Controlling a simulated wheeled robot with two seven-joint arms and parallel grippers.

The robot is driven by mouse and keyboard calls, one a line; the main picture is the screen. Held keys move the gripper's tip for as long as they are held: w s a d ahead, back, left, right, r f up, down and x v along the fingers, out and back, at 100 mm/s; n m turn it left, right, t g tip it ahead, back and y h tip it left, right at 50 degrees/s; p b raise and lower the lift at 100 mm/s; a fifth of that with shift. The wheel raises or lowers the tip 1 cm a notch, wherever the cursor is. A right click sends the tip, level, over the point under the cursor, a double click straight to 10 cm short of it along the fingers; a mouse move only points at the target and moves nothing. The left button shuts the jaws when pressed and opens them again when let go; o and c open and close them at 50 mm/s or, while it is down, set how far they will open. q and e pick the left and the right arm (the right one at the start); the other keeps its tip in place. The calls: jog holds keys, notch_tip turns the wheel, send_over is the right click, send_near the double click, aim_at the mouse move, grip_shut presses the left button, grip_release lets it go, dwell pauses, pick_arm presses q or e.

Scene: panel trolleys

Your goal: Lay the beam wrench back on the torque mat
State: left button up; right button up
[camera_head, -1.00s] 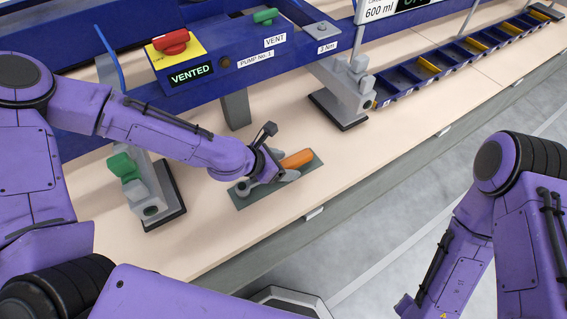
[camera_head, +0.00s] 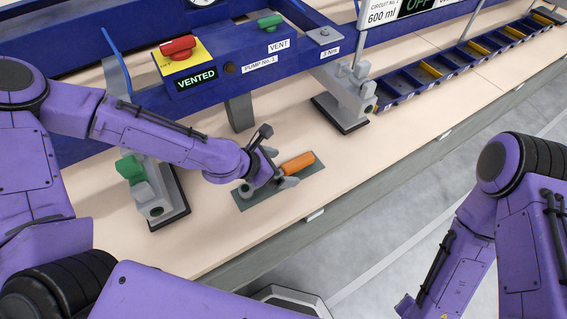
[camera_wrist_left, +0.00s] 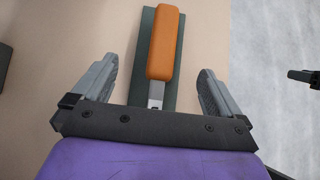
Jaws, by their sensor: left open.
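The beam wrench, with an orange handle (camera_head: 298,163), lies along the dark green torque mat (camera_head: 303,181) on the bench. In the left wrist view its orange handle (camera_wrist_left: 165,45) and a short metal shank show over the mat (camera_wrist_left: 144,60); the rest is hidden behind my gripper's body. My left gripper (camera_head: 281,168) is just above the wrench. In the left wrist view the left gripper (camera_wrist_left: 157,85) is open, with one finger on each side of the wrench and gaps between. My right gripper is out of the frames; only part of the right arm shows.
A blue panel trolley (camera_head: 240,62) with a red knob (camera_head: 178,46) and a green knob stands behind the mat on grey feet. A grey clamp foot (camera_head: 345,100) is to the right, another to the left. A row of blue bins (camera_head: 450,65) runs along the back right.

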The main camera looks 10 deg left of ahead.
pick_arm(q)
jog(key=shift+p+v, duration=2.45)
jog(key=shift+v, duration=0.4)
jog(key=shift+s+a+r+p, duration=0.2)
jog(key=shift+r+p, duration=0.15)
